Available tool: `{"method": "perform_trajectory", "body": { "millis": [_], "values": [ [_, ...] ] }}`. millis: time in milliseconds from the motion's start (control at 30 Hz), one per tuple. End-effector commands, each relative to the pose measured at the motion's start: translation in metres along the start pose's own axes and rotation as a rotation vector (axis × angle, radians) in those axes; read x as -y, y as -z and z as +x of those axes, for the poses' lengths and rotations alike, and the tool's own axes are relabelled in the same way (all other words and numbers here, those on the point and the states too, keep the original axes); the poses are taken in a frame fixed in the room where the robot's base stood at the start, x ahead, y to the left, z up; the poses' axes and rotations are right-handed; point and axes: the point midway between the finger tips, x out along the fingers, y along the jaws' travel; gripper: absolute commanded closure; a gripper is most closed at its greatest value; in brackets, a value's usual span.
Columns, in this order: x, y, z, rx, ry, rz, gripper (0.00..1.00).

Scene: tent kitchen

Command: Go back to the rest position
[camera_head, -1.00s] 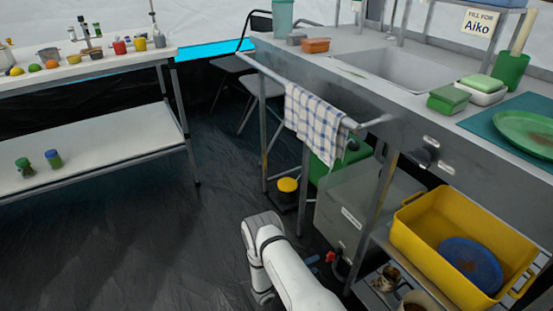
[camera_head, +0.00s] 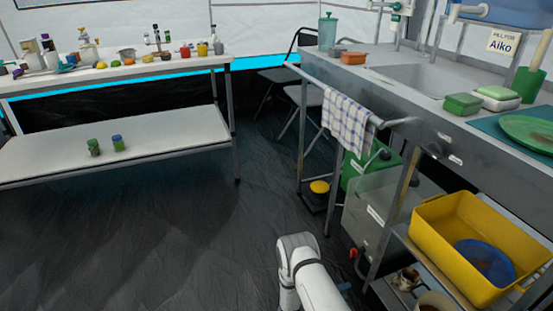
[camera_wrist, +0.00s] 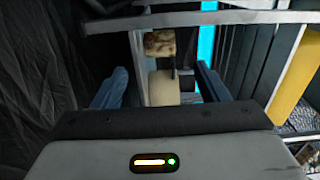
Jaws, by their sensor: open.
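My gripper (camera_wrist: 160,88) shows in the wrist view with its two blue-grey fingers spread apart. Nothing is between the fingertips. Beyond them, a brown-stained cream cup (camera_wrist: 160,43) and a plain cream vessel (camera_wrist: 163,88) stand near a metal rail, apart from the fingers as far as I can tell. In the head view my white arm (camera_head: 308,275) shows at the bottom, in front of the sink counter, and its gripper end is out of the picture.
The steel sink counter (camera_head: 400,97) with a checked towel (camera_head: 349,124) on its rail is at right. A yellow tub (camera_head: 450,238) holding a blue plate (camera_head: 484,260) sits on the lower shelf. A white table (camera_head: 120,72) stands back left. The dark floor (camera_head: 190,235) between is clear.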

Motion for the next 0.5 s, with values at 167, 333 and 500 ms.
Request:
{"method": "perform_trajectory", "body": {
  "millis": [167,333,500],
  "values": [
    [0.039,-0.004,0.007,-0.059,-0.014,0.080,0.33],
    [0.079,-0.007,0.012,-0.124,-0.031,0.170,0.33],
    [0.128,-0.009,0.017,-0.205,-0.048,0.287,0.33]
  ]
}}
